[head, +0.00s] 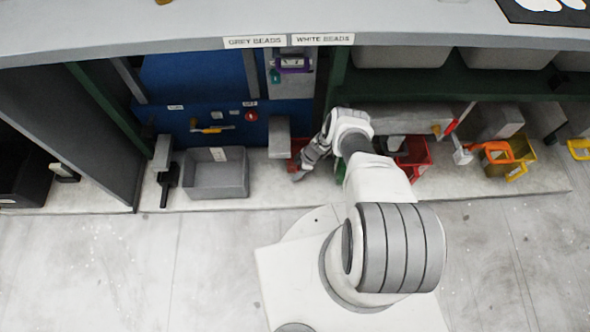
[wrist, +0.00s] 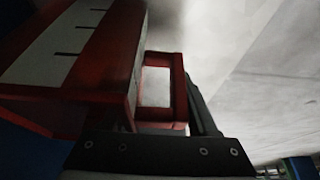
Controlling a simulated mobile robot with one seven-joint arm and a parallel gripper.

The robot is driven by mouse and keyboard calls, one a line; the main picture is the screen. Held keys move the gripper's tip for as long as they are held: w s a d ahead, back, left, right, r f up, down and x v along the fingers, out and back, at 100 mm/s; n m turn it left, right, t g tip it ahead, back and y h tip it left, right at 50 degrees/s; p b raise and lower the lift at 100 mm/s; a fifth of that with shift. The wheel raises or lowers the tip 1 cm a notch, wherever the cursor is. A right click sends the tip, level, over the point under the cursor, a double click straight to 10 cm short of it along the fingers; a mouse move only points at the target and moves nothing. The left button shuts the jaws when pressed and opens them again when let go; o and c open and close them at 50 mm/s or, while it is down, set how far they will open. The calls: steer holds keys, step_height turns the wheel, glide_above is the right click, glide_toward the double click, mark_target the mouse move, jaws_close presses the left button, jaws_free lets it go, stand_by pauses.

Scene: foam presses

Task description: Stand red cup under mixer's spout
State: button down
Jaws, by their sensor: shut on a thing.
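The red cup (wrist: 112,85) fills the left of the wrist view, with a white strip and dark marks on its side. My gripper (head: 305,166) is shut on its square red handle (wrist: 178,88); one dark finger shows beside the handle. In the head view the red cup (head: 297,146) is partly hidden by my wrist, low at the right front of a blue machine (head: 190,118), which looks like the mixer. A grey block (head: 278,133) juts out just left of the cup; I cannot tell whether it is the spout. Whether the cup touches the counter is unclear.
A grey open bin (head: 216,180) stands on the counter left of the cup. Another red container (head: 413,157) and a yellow-orange one (head: 508,158) stand to the right. A green post (head: 335,82) and an overhead ledge (head: 200,38) bound the space. The floor in front is clear.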

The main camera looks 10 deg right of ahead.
steer(key=shift+c, duration=0.8)
jaws_free()
steer(key=p+v, duration=0.4)
steer(key=v, duration=0.3)
steer(key=shift+r, duration=0.25)
steer(key=shift+d, duration=0.1)
